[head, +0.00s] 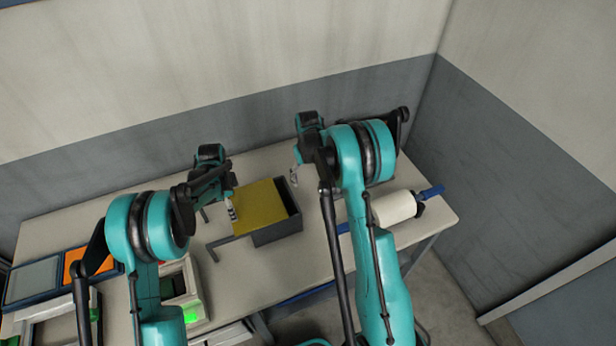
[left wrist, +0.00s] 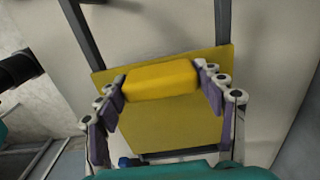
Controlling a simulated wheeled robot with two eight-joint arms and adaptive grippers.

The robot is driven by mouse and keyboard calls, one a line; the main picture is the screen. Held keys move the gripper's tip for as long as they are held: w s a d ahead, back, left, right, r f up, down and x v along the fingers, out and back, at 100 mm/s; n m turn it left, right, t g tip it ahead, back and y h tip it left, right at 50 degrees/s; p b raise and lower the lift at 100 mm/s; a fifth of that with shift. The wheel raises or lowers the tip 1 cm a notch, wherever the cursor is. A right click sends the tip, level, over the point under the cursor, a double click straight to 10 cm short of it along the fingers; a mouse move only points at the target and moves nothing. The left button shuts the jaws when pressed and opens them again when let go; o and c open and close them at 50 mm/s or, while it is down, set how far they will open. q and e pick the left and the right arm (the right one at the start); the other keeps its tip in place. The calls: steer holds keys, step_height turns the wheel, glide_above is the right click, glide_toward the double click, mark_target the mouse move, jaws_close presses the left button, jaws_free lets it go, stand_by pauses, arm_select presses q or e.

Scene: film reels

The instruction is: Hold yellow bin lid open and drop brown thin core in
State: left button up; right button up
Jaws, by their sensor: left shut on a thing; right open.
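The yellow lid (head: 258,203) is on a dark grey bin (head: 278,233) at the middle of the table. A dark strip of the bin shows at the lid's right side; I cannot tell how far the lid is raised. My left gripper (head: 232,212) is at the lid's left edge. In the left wrist view its fingers (left wrist: 163,92) are shut on the yellow block-shaped handle (left wrist: 160,80) of the lid (left wrist: 160,125). My right gripper (head: 294,179) is open and appears empty, above the table behind the bin's right side. I cannot make out a brown thin core in either view.
A pale roll on a blue rod (head: 395,207) lies at the table's right end, partly behind my right arm. Trays, one orange (head: 75,264), and a box with a green light (head: 191,314) are at the left. Bare table (head: 240,270) lies in front of the bin.

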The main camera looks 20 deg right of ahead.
mark_target(243, 208)
arm_select(q)
steer(key=shift+d+b, duration=0.45)
steer(key=shift+d, duration=1.45)
steer(key=o, duration=1.4)
steer(key=shift+r, duration=0.1)
step_height(243, 208, up, 12)
steer(key=shift+f, duration=0.1)
steer(key=shift+a, duration=0.1)
